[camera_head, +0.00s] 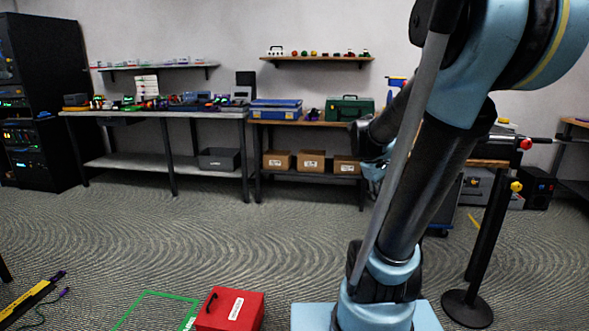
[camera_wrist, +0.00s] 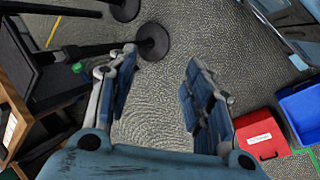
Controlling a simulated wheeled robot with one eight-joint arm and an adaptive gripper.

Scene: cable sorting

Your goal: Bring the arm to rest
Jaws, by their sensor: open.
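My arm (camera_head: 424,170) rises across the right side of the head view, bent at the upper joints. My gripper shows in the wrist view (camera_wrist: 162,62), with its two blue-padded fingers spread apart and only carpet between them. It looks empty and touches nothing that I can see. In the head view the hand is largely hidden behind my own arm links.
A red labelled box (camera_head: 228,312) stands on the carpet beside a green floor outline (camera_head: 150,294). A black post with a round base (camera_head: 467,308) stands right of my arm. A blue bin (camera_wrist: 302,108) shows in the wrist view. Benches (camera_head: 160,114) line the wall; mid-floor is clear.

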